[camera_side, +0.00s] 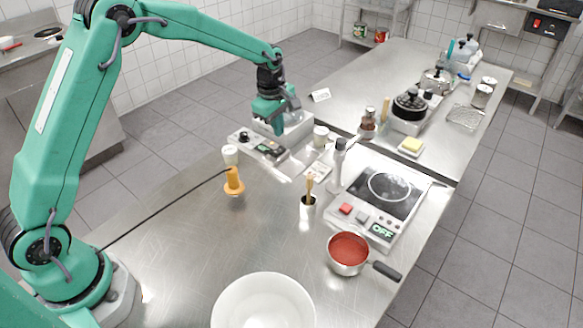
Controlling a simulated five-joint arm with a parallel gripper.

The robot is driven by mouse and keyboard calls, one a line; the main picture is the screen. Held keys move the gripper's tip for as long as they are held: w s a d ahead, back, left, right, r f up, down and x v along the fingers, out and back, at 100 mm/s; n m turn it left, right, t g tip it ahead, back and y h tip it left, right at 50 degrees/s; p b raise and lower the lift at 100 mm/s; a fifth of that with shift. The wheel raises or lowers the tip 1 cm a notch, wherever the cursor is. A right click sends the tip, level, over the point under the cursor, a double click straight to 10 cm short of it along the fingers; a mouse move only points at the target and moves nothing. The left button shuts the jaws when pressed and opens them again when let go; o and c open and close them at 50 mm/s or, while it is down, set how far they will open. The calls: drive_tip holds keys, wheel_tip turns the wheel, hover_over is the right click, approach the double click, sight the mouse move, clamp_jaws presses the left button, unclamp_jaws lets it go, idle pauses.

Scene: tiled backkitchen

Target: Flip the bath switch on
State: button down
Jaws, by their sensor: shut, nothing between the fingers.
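The bath (300,130) is a pale grey box at the left-back edge of the steel table. Its sloped front panel (257,146) carries a dark knob (243,137) and small dark and green parts. I cannot make out which of these is the switch or how it is set. My gripper (279,128), green with dark parts, is shut and empty. It points down at the bath, just above or at the panel's back edge; I cannot tell whether it touches. It hides part of the bath.
A hotplate (386,192) marked OFF stands to the right, with a saucepan of red sauce (348,250) in front. The table's left-front is mostly clear, crossed by a black cord.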

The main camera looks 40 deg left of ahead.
wheel_tip(320, 180, up, 9)
drive_tip(key=w, duration=0.1)
drive_tip(key=shift+w, duration=0.15)
drive_tip(key=shift+r, duration=0.15)
idle(0.4)
drive_tip(key=s+r+m+t, duration=0.1)
drive_tip(key=s+r+m, duration=0.35)
drive_tip(key=s, duration=0.35)
drive_tip(key=s+r+m+t, duration=0.1)
drive_tip(key=s+r+m, duration=0.3)
drive_tip(key=s+r, duration=0.3)
drive_tip(key=s+f+m+t, duration=0.1)
drive_tip(key=s+m, duration=0.3)
drive_tip(key=s, duration=0.5)
drive_tip(key=s+a+f+m+t, duration=0.1)
drive_tip(key=s+f+m, duration=0.2)
drive_tip(key=s, duration=0.7)
drive_tip(key=shift+s+f+m, duration=0.15)
drive_tip(key=shift+f+m, duration=0.05)
drive_tip(key=shift+m, duration=1.05)
